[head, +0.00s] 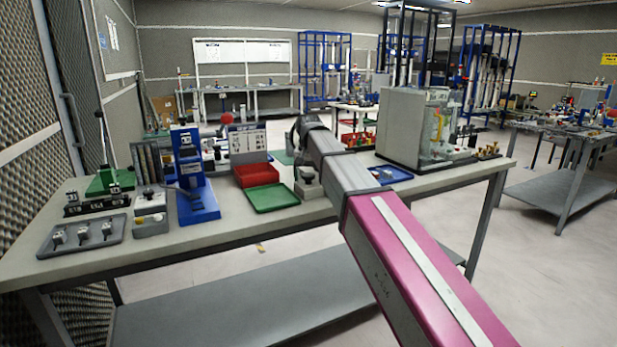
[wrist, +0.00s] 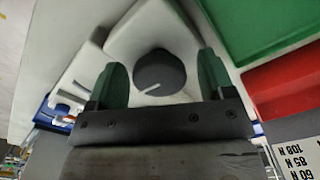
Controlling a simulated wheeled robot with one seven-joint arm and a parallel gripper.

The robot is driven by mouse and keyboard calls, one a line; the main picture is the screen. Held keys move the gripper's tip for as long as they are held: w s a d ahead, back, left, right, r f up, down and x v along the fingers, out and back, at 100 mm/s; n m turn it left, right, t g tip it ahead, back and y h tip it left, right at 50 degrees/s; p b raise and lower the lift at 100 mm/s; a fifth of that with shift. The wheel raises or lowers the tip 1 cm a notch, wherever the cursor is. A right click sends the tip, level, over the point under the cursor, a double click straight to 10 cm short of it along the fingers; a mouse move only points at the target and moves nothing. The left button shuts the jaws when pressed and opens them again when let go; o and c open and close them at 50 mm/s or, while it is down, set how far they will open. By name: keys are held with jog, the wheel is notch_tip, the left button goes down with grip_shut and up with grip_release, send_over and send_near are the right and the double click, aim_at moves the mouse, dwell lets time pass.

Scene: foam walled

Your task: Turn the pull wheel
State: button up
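A dark grey round knob (wrist: 160,72) with a white pointer line, which looks like the pull wheel, sits on a white body (wrist: 150,25) in the wrist view. My gripper (wrist: 161,70) is open, with one green finger at each side of the knob and a visible gap on both sides. I cannot tell how far the fingertips are above the knob. In the head view, a small pale device with a dark top (head: 308,176) stands near the bench's front edge. My arm's dark end is just above and behind it, and the fingers are not clear there.
A green tray (head: 272,197) and a red bin (head: 256,174) stand left of the device; the red bin also shows in the wrist view (wrist: 285,88). A blue tray (head: 390,175) lies to the right.

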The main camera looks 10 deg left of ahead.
aim_at(308, 174)
notch_tip(308, 174, up, 11)
dwell(0.7)
jog(key=shift+s+f, duration=0.1)
jog(key=shift+f, duration=0.05)
